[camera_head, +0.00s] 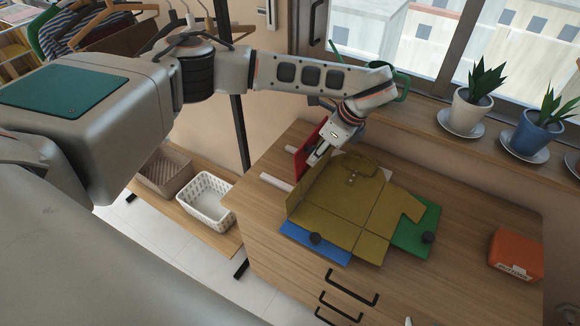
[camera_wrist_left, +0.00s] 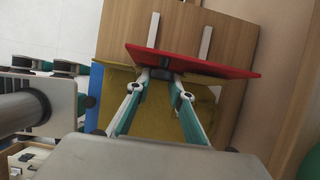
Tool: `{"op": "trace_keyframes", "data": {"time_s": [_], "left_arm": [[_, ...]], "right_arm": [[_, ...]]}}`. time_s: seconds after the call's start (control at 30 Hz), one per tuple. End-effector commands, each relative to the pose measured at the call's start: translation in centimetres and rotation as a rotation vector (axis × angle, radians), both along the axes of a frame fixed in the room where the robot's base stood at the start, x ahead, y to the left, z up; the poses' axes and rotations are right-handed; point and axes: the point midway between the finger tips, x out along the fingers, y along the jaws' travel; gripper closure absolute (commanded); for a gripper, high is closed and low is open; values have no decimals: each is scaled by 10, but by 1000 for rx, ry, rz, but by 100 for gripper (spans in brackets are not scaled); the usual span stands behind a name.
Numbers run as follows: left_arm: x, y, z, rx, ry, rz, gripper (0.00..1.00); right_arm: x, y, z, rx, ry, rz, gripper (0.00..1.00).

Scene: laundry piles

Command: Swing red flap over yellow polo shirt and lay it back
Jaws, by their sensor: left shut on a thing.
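The yellow polo shirt (camera_head: 348,222) lies on a folding board on the dresser top, with its collar toward the back. The red flap (camera_head: 307,148) of the board is raised steeply at the left, and part of the yellow cloth rises with it. My left gripper (camera_head: 318,158) is shut on the red flap at its edge. In the left wrist view the fingertips (camera_wrist_left: 165,76) meet at a dark knob on the red flap (camera_wrist_left: 205,67). Yellow cloth (camera_wrist_left: 155,115) shows below them. My right gripper is not clearly visible.
The board's blue panel (camera_head: 315,243) and green panel (camera_head: 416,232) lie flat, each with a dark knob. An orange box (camera_head: 515,254) stands at the right. Potted plants line the sill. Two white bars (camera_head: 275,181) lie left of the flap. A white basket (camera_head: 207,199) stands lower left.

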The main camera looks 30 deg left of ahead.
Motion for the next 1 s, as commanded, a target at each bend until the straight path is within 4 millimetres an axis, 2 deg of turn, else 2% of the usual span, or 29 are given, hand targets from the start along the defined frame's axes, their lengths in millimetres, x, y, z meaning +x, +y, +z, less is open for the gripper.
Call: {"op": "trace_keyframes", "data": {"time_s": [0.17, 0.5, 1.0], "left_arm": [[0, -1, -1, 2, 1, 0, 87], [-3, -34, -12, 79, -5, -1, 86], [-4, -44, -15, 106, -7, 0, 87]], "right_arm": [[0, 0, -1, 0, 1, 0, 60], [-2, 0, -18, -2, 6, 1, 60], [-2, 0, -22, -2, 4, 1, 60]]}}
